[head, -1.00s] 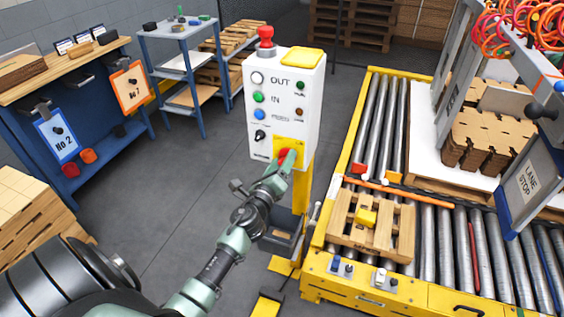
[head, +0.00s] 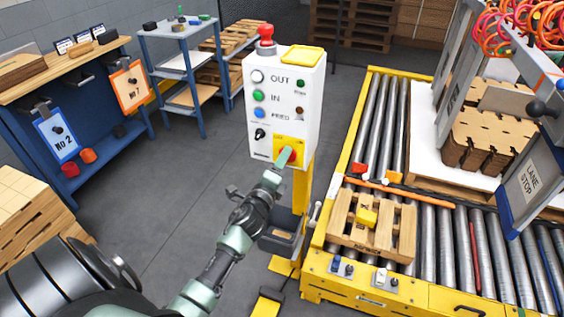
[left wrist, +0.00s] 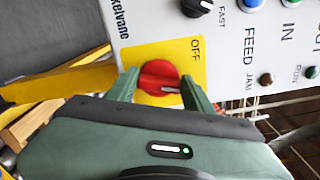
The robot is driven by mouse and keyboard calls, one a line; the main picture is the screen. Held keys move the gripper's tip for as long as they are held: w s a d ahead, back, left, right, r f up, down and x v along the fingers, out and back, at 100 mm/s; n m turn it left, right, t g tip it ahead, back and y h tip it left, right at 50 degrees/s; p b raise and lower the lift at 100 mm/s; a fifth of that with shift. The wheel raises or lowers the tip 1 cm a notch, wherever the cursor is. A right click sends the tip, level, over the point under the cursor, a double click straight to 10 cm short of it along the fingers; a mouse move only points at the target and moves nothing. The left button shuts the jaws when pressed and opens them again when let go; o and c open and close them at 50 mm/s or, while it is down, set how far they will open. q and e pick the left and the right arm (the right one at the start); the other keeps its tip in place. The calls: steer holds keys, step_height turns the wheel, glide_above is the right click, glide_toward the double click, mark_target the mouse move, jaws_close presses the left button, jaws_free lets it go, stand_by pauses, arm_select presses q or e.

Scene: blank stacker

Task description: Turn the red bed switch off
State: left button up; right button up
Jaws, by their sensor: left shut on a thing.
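The red switch (head: 292,155) is a rotary knob on a yellow plate low on the white control box, partly hidden by my gripper in the head view. In the left wrist view the red knob (left wrist: 159,77) shows a short pale mark on its lower right part, and the word OFF is printed beside it on the yellow plate (left wrist: 185,55). My left gripper (head: 285,157) is at the knob. In the left wrist view its green fingers (left wrist: 160,88) stand on both sides of the knob, shut on it. My right gripper is not in view.
The white control box (head: 310,110) carries other buttons, a black selector knob (head: 260,133) and a red mushroom button (head: 265,35) on top. A roller conveyor (head: 430,235) with a wooden pallet (head: 345,218) stands close on the right. The floor left of the box is clear.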

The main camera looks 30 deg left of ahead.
arm_select(q)
steer(key=n, duration=0.8)
steer(key=n+p, duration=0.1)
steer(key=n, duration=0.3)
steer(key=shift+f+n, duration=0.4)
steer(key=shift+d, duration=0.1)
steer(key=o, duration=1.4)
steer(key=shift+s, duration=0.1)
steer(key=v, duration=0.7)
steer(key=shift+s+b, duration=0.3)
steer(key=shift+b, duration=0.1)
